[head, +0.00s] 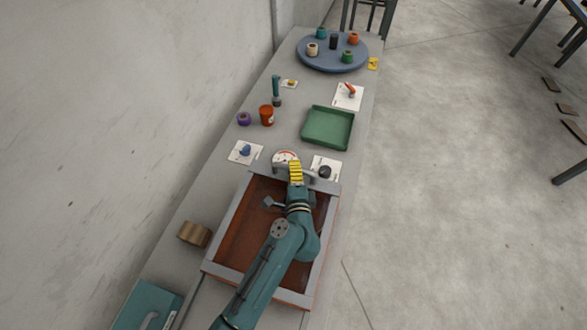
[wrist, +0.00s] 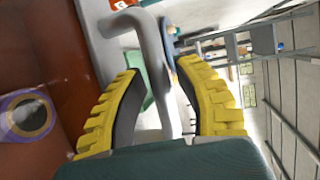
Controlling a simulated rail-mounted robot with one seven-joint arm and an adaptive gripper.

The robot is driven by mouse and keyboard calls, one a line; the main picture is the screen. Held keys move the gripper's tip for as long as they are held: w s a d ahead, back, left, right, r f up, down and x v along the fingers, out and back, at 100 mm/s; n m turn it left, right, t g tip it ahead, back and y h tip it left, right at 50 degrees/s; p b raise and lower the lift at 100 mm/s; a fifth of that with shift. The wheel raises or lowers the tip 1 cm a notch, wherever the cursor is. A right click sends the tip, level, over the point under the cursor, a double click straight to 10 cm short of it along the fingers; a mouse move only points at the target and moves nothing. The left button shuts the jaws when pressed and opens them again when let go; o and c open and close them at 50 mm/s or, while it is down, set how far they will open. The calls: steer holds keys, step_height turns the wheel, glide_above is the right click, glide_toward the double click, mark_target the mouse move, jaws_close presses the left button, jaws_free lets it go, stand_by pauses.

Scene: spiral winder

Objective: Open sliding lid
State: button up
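A long box with a grey frame (head: 226,238) and a red-brown interior lies at the near part of the table. Its inside is in plain view around my arm. A bent grey handle (wrist: 158,65) stands at its far end; in the head view my gripper (head: 295,168) partly hides it. In the wrist view my yellow-padded gripper (wrist: 160,72) is open, with one finger on each side of the handle. Gaps show between the handle and both fingers. I cannot tell a separate lid panel from the frame. A purple ring-shaped thing (wrist: 27,116) shows against the red-brown surface.
A dial gauge (head: 285,157) stands just past the box. A green tray (head: 328,127), an orange-red jar (head: 266,115) and a blue turntable (head: 332,55) with several spools lie farther back. A wooden block (head: 194,234) is left of the box. The wall borders the table's left side.

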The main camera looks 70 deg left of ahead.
steer(key=shift+w+a+f, duration=0.1)
steer(key=shift+a+f, duration=0.05)
steer(key=shift+a, duration=0.2)
jaws_close()
steer(key=shift+d, duration=0.15)
